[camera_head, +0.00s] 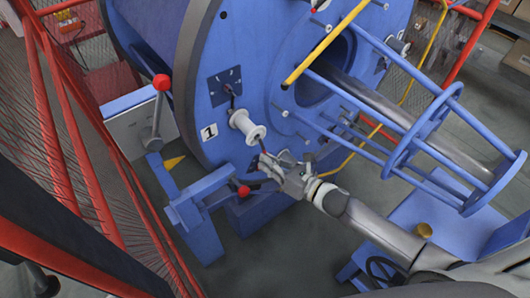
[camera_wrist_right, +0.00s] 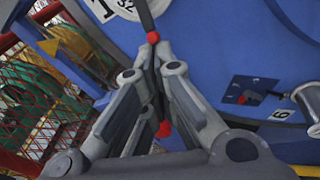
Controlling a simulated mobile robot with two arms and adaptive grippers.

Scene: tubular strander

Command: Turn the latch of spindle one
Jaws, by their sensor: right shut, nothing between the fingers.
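The blue drum (camera_head: 262,48) of the strander bears a label "1" (camera_head: 209,131). Close to that label are a dark marked plate (camera_head: 225,86) with a small lever and a white spool-shaped part (camera_head: 247,125). My right gripper (camera_head: 266,164) is just below the spool, near the drum face. In the wrist view its fingers (camera_wrist_right: 154,62) are shut and empty. A dark lever (camera_wrist_right: 146,14) with a red ball end (camera_wrist_right: 153,37) shows right at the fingertips; I cannot tell whether they touch. My left gripper does not show.
A lever with a red ball (camera_head: 161,83) stands left of the drum. A blue bracket (camera_head: 196,212) is below. A blue round cage (camera_head: 405,135) extends right, beside a yellow bar (camera_head: 325,42). Red fence bars (camera_head: 70,140) close the left.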

